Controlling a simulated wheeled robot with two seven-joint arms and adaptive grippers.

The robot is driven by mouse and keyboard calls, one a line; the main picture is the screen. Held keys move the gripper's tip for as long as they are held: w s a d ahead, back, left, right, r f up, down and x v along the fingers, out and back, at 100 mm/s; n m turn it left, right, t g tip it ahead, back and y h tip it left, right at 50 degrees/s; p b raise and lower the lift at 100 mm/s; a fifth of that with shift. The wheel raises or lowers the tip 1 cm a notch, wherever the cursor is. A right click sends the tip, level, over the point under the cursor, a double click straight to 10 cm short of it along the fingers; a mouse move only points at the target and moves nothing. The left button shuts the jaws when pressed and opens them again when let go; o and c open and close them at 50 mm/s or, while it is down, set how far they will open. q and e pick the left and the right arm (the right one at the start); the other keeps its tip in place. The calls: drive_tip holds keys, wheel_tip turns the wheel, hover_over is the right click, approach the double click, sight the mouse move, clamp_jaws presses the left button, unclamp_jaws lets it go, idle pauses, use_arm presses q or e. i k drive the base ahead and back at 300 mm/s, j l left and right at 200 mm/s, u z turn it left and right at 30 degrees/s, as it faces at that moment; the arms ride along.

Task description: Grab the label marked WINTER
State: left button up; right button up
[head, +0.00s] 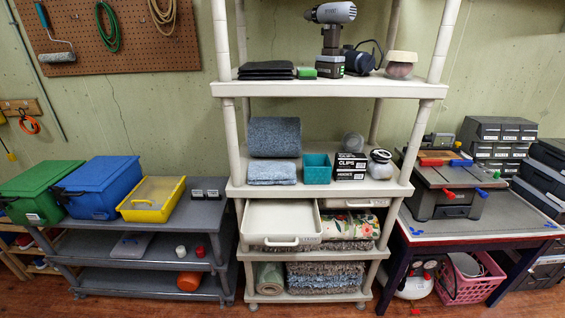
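I cannot read the word WINTER anywhere in the head view. Two small dark pieces with pale markings (205,194) lie on top of the grey shelf unit, right of the yellow bin; their text is too small to read. Small pale labels also show on the green bin (38,192) and the blue bin (103,186), and their print is not legible. The white drawer (282,241) in the middle shelf is pulled out and looks empty, with a small mark beside its handle. Neither of my grippers is in view.
The white shelf unit (318,91) holds a drill, folded grey cloths (274,138), a teal box (317,168) and CLIPS boxes (350,166). The grey shelf unit (150,242) stands left; a table with a tool (450,190) stands right. Bare wooden floor shows in front.

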sight(31, 217)
drive_tip(key=u, duration=1.85)
